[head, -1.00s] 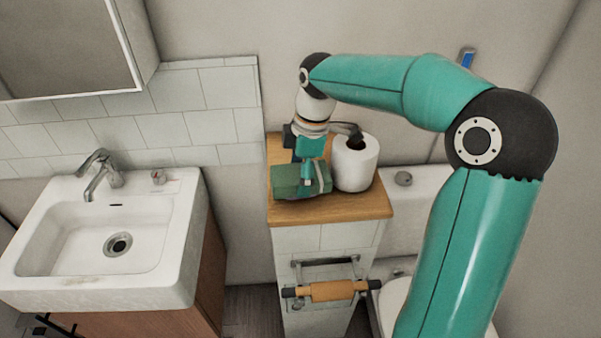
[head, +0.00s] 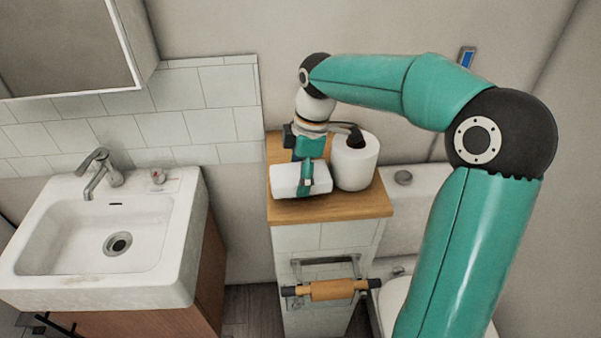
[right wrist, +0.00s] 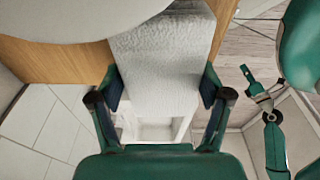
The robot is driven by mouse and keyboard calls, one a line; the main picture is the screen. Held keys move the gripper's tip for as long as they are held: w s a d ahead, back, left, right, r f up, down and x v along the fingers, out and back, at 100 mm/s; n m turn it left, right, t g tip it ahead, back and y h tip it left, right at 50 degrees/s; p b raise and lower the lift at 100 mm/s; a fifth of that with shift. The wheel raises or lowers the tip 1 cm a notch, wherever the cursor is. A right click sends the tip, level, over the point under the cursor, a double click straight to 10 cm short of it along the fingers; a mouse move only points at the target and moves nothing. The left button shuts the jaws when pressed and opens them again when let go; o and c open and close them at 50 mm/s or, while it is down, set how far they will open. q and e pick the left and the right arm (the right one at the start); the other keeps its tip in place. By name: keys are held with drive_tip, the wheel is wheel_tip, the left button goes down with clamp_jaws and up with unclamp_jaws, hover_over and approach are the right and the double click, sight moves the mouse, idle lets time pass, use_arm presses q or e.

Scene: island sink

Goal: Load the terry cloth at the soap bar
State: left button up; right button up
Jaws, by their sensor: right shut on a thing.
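A white folded cloth (head: 286,180), apparently the terry cloth, lies on the wooden top of the narrow cabinet, beside the toilet roll. In the right wrist view the cloth (right wrist: 165,70) has a rough, textured face and sits between the two fingers. My right gripper (head: 307,178) comes down from above and is shut on the cloth. A small pinkish item (head: 158,177) sits on the sink's back ledge; I cannot tell whether it is the soap bar. Part of what looks like my left gripper (right wrist: 262,95) shows in the right wrist view; its jaw state is unclear.
A white toilet roll (head: 355,163) stands right of the cloth, touching or very close. The wooden top (head: 340,210) is small, with a bare front strip. A sink (head: 100,240) with a tap (head: 100,172) is at left.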

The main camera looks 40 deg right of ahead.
idle(0.3)
wheel_tip(320, 180, up, 7)
drive_tip(key=p, duration=0.6)
idle(0.9)
